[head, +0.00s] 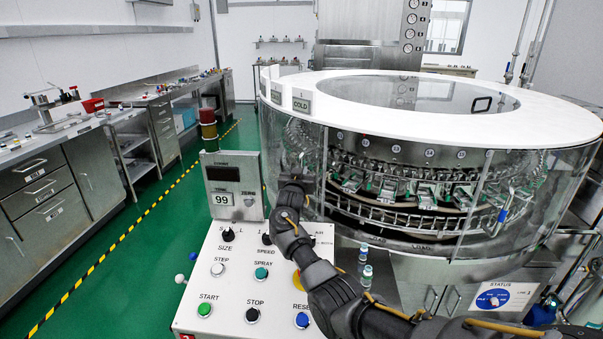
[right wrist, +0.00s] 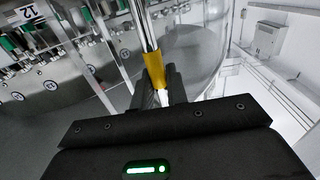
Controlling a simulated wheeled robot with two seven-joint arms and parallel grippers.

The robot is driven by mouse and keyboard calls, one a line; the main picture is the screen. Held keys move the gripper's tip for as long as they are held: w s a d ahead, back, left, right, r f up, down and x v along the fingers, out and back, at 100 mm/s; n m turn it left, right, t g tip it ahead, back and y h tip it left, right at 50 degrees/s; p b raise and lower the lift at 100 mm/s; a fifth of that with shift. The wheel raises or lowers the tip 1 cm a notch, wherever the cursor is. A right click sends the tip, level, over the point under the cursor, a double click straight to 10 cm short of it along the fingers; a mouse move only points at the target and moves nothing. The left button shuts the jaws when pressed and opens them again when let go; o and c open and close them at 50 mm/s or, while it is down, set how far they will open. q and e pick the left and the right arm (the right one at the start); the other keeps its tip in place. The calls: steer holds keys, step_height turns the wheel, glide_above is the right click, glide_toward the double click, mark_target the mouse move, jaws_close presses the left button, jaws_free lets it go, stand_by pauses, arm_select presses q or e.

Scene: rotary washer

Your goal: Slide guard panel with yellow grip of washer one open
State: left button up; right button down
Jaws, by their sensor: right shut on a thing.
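The washer (head: 425,225) is a round steel machine with a white ring top and clear curved guard panels. The yellow grip (right wrist: 154,72) sits on a metal bar in the right wrist view. My right gripper (right wrist: 161,90) has its fingers on both sides of this grip and is shut on it. In the head view my right gripper (head: 294,182) is at the washer's front left, behind the control panel; its own fingers hide the grip there. The clear guard panel (right wrist: 203,45) curves beside the grip in the wrist view. My left gripper is not in view.
A control panel (head: 238,262) with knobs, buttons and a display reading 99 stands in front of the washer's left side. A blue grip (head: 502,214) shows at the washer's right. Two small vials (head: 366,275) stand below the washer's front. Steel counters (head: 70,150) line the left; green floor lies between.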

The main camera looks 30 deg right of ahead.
steer(key=c, duration=1.6)
jaws_free()
steer(key=shift+d, duration=0.15)
steer(key=shift+o, duration=0.7)
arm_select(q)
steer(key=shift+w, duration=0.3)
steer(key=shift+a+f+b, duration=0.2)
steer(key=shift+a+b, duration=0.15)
arm_select(e)
steer(key=v, duration=1)
steer(key=shift+s+a, duration=0.25)
steer(key=shift+a, duration=0.1)
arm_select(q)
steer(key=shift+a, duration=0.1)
arm_select(e)
steer(key=shift+d, duration=0.1)
